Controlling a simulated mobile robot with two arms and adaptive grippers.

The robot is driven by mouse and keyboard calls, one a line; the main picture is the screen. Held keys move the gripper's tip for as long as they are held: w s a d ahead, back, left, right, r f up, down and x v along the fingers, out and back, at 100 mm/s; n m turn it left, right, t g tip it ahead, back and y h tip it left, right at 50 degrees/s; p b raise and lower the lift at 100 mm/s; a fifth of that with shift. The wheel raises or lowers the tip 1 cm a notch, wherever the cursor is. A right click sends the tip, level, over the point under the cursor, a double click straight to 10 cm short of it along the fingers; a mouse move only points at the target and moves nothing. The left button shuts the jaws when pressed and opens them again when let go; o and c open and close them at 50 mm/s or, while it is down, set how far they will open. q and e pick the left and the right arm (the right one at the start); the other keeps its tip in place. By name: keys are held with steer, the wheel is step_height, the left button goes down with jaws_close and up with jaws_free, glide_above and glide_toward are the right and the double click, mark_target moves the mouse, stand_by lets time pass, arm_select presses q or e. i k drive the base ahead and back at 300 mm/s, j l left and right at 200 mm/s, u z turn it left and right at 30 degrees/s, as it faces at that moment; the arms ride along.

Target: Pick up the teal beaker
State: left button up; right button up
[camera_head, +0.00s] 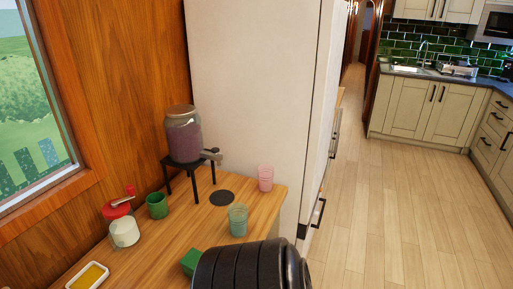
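The teal beaker (238,220) stands upright on the wooden counter (183,234), close to its right edge. It is ribbed and looks empty, with its rim open at the top. Nothing touches it that I can see.
A pink cup (265,177) and a black round mat (222,198) lie behind the beaker. A drink dispenser (184,136) stands on a black stand. A green cup (157,205), red-topped grinder (123,225), yellow-filled dish (88,276) and green block (190,261) are nearby.

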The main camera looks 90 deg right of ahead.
mark_target(238, 213)
steer(key=j+z, duration=0.1)
steer(key=z, duration=2)
